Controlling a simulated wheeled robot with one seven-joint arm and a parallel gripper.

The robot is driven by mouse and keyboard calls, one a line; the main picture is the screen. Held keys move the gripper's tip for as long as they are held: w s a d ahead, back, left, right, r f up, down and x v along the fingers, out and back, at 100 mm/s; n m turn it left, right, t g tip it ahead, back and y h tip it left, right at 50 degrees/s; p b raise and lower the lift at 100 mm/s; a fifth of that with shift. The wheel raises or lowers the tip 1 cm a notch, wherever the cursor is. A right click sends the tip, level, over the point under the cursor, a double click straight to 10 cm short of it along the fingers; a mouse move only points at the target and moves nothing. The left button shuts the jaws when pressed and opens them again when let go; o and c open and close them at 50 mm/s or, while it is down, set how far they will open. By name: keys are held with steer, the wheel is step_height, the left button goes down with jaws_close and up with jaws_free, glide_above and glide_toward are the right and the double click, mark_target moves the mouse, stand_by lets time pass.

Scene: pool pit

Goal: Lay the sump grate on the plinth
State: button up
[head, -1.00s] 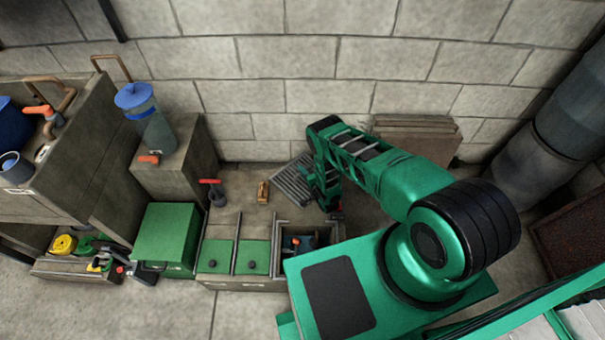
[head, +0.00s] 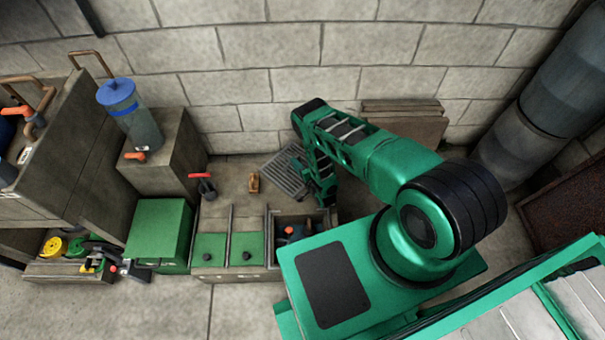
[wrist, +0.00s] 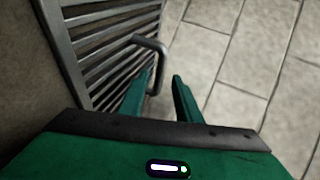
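The sump grate (head: 285,172) is a grey slatted metal panel lying tilted in the picture on the stone surface behind the green-lidded bins. In the wrist view its slats (wrist: 105,35) fill the upper left, with a bent bar handle (wrist: 150,45) standing out from it. My gripper (wrist: 162,85) has its two green fingers apart, and the handle's lower end is by the left finger; I see no firm grip. In the head view my gripper (head: 325,195) is just right of the grate, partly hidden by my arm. A block (head: 172,170) may be the plinth; I cannot tell.
A blue-lidded canister (head: 135,115) stands on that block. A red-handled valve (head: 205,187) and a small wooden piece (head: 254,183) are left of the grate. A green box (head: 160,232) stands in front. Slabs (head: 405,125) lean on the back wall.

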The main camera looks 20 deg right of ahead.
steer(key=v, duration=0.7)
steer(key=shift+s, duration=0.15)
